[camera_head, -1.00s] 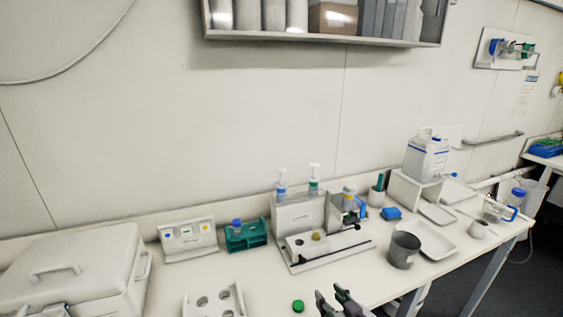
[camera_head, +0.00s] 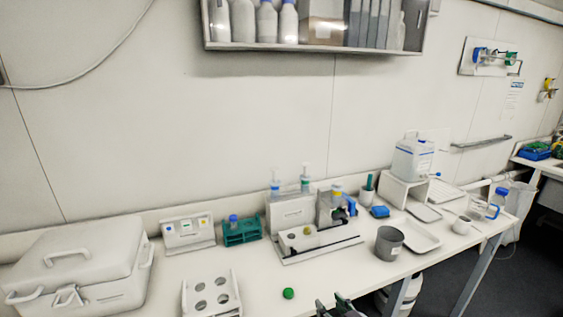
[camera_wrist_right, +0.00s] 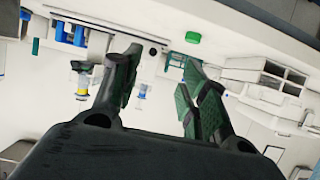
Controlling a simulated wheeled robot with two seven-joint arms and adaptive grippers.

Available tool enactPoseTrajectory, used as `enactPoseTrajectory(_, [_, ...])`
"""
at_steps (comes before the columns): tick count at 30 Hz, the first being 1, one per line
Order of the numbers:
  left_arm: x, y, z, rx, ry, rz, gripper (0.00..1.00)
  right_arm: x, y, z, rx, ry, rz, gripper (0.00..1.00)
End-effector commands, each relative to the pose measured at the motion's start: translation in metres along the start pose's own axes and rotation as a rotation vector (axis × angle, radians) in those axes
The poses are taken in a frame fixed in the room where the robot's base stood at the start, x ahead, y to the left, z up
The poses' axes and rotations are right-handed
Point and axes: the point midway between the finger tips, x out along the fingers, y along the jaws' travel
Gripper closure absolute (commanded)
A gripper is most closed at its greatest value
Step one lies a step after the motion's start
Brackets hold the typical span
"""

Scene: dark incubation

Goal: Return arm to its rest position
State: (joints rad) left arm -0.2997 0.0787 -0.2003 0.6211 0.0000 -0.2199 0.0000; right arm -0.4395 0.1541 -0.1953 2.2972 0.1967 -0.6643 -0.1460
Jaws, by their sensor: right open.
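My right gripper (camera_head: 336,304) shows at the bottom edge of the head view, at the front edge of the bench (camera_head: 262,283). In the right wrist view the right gripper (camera_wrist_right: 155,85) has its two dark, green-padded fingers apart with nothing between them. A green cap (camera_head: 288,293) lies on the bench to the left of the gripper in the head view, and the cap also shows beyond the fingers in the right wrist view (camera_wrist_right: 193,37). My left gripper is not in view.
A white lidded box (camera_head: 75,265) stands at the left. A white rack with holes (camera_head: 212,297), a teal tube rack (camera_head: 241,233), a grey cup (camera_head: 389,243) and a white tray (camera_head: 425,236) stand on the bench. A shelf (camera_head: 315,48) hangs above. Bare bench lies around the cap.

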Motion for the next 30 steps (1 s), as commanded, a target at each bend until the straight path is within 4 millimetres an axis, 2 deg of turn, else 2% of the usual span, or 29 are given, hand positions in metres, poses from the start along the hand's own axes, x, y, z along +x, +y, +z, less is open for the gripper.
enactPoseTrajectory(15, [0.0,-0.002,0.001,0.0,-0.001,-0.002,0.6,0.001,0.005,-0.013,0.039,0.073,0.018,0.56])
enactPoseTrajectory(23, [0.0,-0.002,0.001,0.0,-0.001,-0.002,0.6,0.017,0.011,0.019,0.052,0.05,0.036,0.56])
enactPoseTrajectory(29, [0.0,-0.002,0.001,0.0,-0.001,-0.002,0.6,0.031,0.015,0.059,0.061,0.003,0.05,0.56])
enactPoseTrajectory(30, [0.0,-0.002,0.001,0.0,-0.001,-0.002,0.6,0.035,0.017,0.071,0.063,-0.012,0.053,0.56])
